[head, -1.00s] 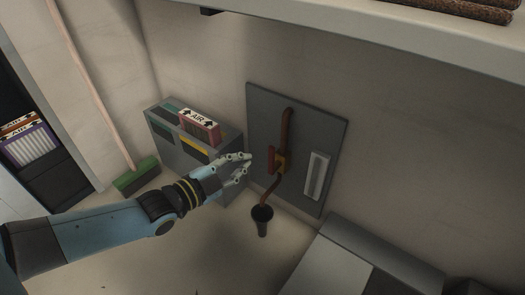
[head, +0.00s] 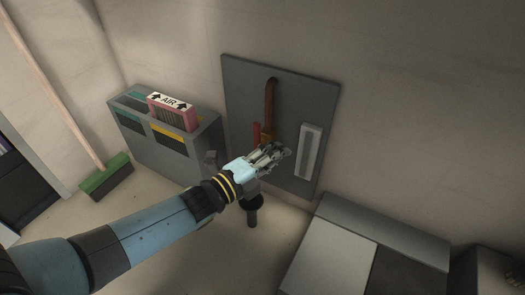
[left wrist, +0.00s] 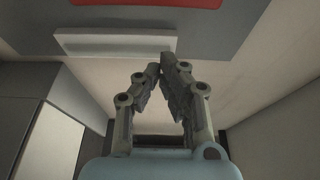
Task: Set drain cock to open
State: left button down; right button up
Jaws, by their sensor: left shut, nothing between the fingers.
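The drain cock has an upright red handle (head: 256,134) and a yellowish body (head: 267,139) on a copper pipe (head: 270,98). The pipe runs down a dark grey wall panel (head: 237,85). My left gripper (head: 284,150) is shut and empty, just below and right of the handle in the head view. It hides the lower pipe; I cannot tell whether it touches the cock. In the left wrist view the fingers (left wrist: 165,66) come together at their tips below a pale bar (left wrist: 115,43). A red patch at the top edge there is cut off. My right gripper is not in view.
The pale bar (head: 309,151) is fixed on the panel right of the cock. A dark drain cup (head: 252,214) stands below. A grey bin (head: 160,162) with a pink AIR filter (head: 172,112) is left; a grey cabinet (head: 328,262) is lower right. A broom leans far left.

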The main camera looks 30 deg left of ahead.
aim_at(257, 140)
pick_arm(q)
jog(key=a+b, duration=0.1)
jog(key=a, duration=0.3)
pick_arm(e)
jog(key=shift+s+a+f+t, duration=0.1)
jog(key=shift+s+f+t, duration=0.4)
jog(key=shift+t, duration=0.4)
pick_arm(q)
jog(key=shift+a, duration=0.55)
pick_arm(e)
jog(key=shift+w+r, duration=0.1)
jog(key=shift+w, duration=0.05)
